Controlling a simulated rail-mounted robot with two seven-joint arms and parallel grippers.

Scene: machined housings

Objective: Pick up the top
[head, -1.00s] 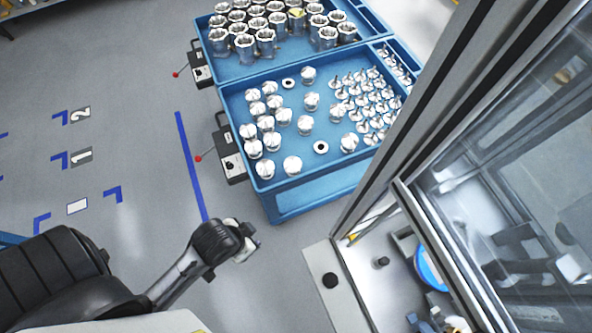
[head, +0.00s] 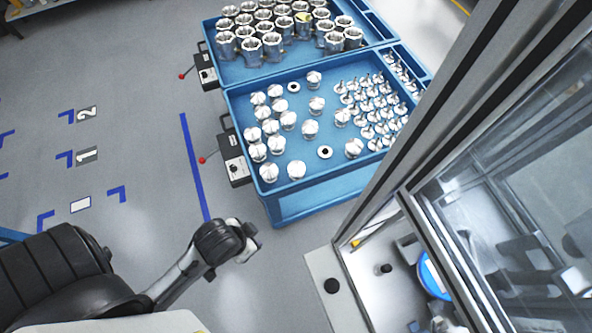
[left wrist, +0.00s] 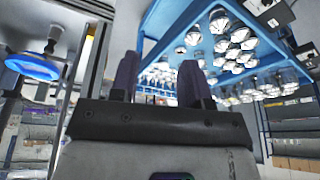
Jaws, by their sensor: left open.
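Several silver, round-topped parts (head: 297,171) stand in the near blue tray (head: 312,182), mostly on its left half. They look like the tops, but I cannot tell which one is meant. My left gripper (head: 248,242) is in front of the tray, below its front-left corner in the head view, apart from all parts. In the left wrist view its two dark fingers (left wrist: 158,82) are spread with nothing held between them. Silver parts (left wrist: 235,42) show beyond the fingers in that view. My right gripper is not in view.
Small stemmed parts (head: 378,108) fill the tray's right side, with dark-centred rings (head: 325,152) among the tops. A far tray (head: 232,69) holds hollow housings (head: 272,43). A machine frame (head: 440,110) with glass stands close on the right. The floor at left is clear.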

